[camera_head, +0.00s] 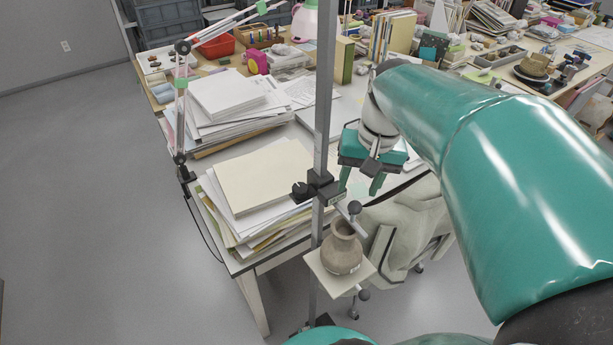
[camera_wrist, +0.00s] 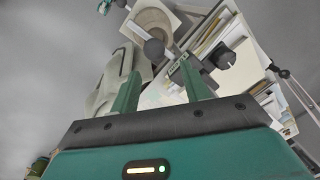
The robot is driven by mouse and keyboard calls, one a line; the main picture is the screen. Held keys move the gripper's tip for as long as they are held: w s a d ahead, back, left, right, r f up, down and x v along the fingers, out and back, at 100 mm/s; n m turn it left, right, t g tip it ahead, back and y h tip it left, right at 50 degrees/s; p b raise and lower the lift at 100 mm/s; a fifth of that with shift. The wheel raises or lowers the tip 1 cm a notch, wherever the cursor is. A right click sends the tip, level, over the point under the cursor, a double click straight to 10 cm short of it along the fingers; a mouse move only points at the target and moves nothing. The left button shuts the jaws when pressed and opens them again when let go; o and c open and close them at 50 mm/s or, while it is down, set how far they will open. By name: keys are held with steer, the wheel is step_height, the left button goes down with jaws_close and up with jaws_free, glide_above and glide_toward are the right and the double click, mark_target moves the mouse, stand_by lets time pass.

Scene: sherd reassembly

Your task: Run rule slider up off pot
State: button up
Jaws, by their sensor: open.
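The rule slider (camera_head: 320,186) is a dark block on an upright metal rule (camera_head: 325,90), with a black side knob and a short arm ending in a ball-ended part by the pot's mouth. In the wrist view the slider (camera_wrist: 222,56) shows beyond my fingertips. The brown-grey pot (camera_head: 342,252) stands upright on a small pale square platform (camera_head: 320,272); its round mouth (camera_wrist: 155,22) shows in the wrist view, partly behind the dark ball. My gripper (camera_head: 360,188) is open and empty, right of the slider and above the pot. Whether a finger touches the slider cannot be told.
A desk behind bears paper stacks (camera_head: 262,178). A jointed lamp arm (camera_head: 180,110) stands at left. A pale chair (camera_head: 405,225) is close behind the pot at right. Open floor lies at left.

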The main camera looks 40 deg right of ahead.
step_height(320, 180, up, 7)
steer(key=s+d, duration=0.1)
steer(key=shift+s+d, duration=0.2)
steer(key=shift+s, duration=0.1)
stand_by(0.7)
steer(key=shift+r, duration=0.15)
